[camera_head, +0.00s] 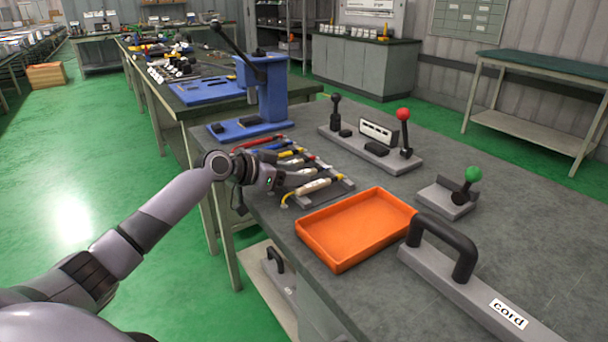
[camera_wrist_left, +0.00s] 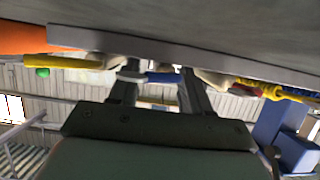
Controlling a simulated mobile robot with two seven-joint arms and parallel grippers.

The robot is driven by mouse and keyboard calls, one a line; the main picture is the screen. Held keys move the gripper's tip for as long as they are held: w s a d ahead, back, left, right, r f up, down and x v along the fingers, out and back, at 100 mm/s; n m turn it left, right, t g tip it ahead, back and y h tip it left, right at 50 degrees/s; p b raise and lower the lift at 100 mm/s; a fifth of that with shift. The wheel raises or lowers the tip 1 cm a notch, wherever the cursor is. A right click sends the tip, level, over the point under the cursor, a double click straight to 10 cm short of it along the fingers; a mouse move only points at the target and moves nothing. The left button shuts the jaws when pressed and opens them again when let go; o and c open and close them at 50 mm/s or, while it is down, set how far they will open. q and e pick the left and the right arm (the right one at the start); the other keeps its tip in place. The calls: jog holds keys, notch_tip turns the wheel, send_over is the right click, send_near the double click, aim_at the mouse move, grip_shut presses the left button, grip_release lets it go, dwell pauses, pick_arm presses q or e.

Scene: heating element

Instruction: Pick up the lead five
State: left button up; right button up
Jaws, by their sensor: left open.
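Several leads lie side by side on a grey rack (camera_head: 345,187) at the left edge of the workbench. The nearest is a white and yellow lead (camera_head: 313,187); others, such as a red lead (camera_head: 258,142), lie farther back. I cannot read any number, so I cannot tell which is lead five. My left gripper (camera_head: 308,177) is at the bench edge beside the nearer leads, low over the rack. In the left wrist view its fingers (camera_wrist_left: 160,88) are apart, with blue and pale lead parts showing between and beyond them. Contact cannot be judged. My right gripper is not in view.
An orange tray (camera_head: 318,262) stands just in front of the rack. A blue press (camera_head: 262,95) stands behind it. A red-knobbed lever fixture (camera_head: 404,150), a green-knobbed lever (camera_head: 450,205) and a handled block marked "cord" (camera_head: 470,290) occupy the right side.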

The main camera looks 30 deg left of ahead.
pick_arm(q)
grip_shut()
dwell(0.3)
